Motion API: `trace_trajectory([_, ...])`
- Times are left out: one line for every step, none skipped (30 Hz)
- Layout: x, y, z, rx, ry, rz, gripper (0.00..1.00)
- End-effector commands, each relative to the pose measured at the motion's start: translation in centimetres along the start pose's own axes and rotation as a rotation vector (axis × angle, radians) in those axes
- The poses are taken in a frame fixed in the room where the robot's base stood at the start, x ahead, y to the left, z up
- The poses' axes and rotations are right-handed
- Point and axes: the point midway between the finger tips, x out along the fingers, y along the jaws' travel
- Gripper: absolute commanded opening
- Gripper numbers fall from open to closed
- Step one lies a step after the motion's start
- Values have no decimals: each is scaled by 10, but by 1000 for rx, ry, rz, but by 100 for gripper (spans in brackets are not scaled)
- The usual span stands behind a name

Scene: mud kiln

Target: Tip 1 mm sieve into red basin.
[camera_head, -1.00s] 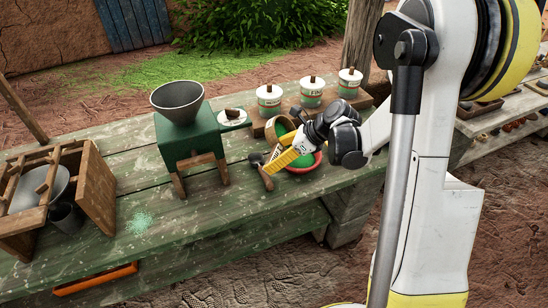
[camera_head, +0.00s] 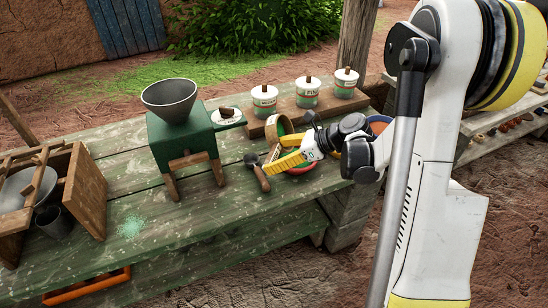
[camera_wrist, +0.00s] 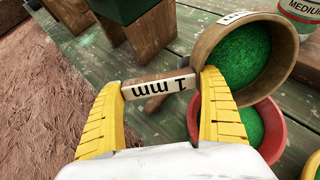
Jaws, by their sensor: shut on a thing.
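The 1 mm sieve (camera_head: 279,127) is a round wooden ring with green material showing inside. In the wrist view its ring (camera_wrist: 207,48) is strongly tilted, with the open face toward the camera. My gripper (camera_head: 270,164) is shut on its wooden handle (camera_wrist: 160,85), which is labelled "1 mm". The red basin (camera_wrist: 279,133) stands on the bench just below and beside the sieve and holds green material. The sieve ring overlaps the basin's upper rim in that view; contact cannot be told. In the head view my gripper hides much of the basin (camera_head: 301,172).
Several labelled pots (camera_head: 308,95) stand on a wooden board (camera_head: 345,103) behind. A green hopper machine (camera_head: 183,140) stands left of the gripper, with a scoop (camera_head: 258,170) beside it.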

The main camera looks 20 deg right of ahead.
Motion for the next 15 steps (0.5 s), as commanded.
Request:
trace_trajectory([0, 0, -2, 0, -9, 0, 53])
trace_trajectory([0, 0, -2, 0, -14, 0, 53])
trace_trajectory([0, 0, -2, 0, -21, 0, 53])
trace_trajectory([0, 0, -2, -1, -25, 0, 53])
trace_trajectory([0, 0, -2, -1, -30, 0, 53])
trace_trajectory([0, 0, -2, -1, -37, 0, 53])
trace_trajectory([-1, 0, -2, -1, -43, 0, 53])
trace_trajectory([-1, 0, -2, 0, -48, 0, 53])
trace_trajectory([-1, 0, -3, 0, -54, 0, 53])
trace_trajectory([-1, 0, -3, 0, -58, -1, 53])
trace_trajectory([-2, 0, -4, 0, -63, -1, 53])
trace_trajectory([-2, 0, -4, 1, -70, 0, 53])
trace_trajectory([-2, 0, -4, 1, -75, 0, 53])
trace_trajectory([-2, 0, -4, 1, -79, 0, 53])
trace_trajectory([-2, 0, -4, 1, -85, 0, 53])
